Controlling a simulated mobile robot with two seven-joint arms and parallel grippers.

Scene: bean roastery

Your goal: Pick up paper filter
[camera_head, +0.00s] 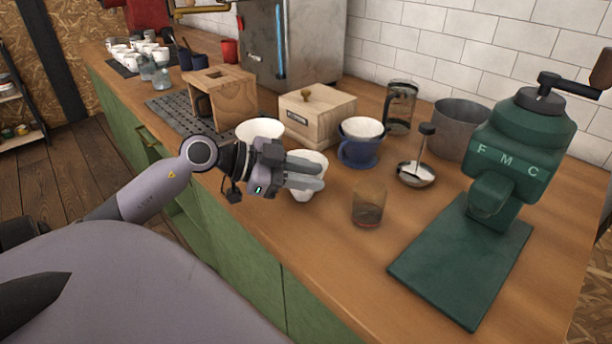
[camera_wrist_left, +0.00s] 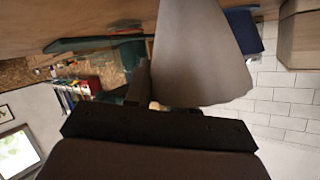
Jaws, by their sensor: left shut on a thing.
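My left gripper (camera_head: 318,177) reaches in from the left over the counter and is shut on a white cone-shaped paper filter (camera_head: 309,157). The fingers cover the filter's middle; its rim shows above them and its lower part below. In the left wrist view the filter (camera_wrist_left: 200,50) is a large pale grey cone beyond the dark gripper body. I cannot tell whether its bottom touches the counter. My right gripper is not in view.
A blue dripper (camera_head: 358,153) with a white inside, a wooden box (camera_head: 318,112) and a white bowl (camera_head: 260,127) stand behind. A glass (camera_head: 367,206) is right of the gripper, and a green grinder (camera_head: 505,165) stands further right. The front counter strip is clear.

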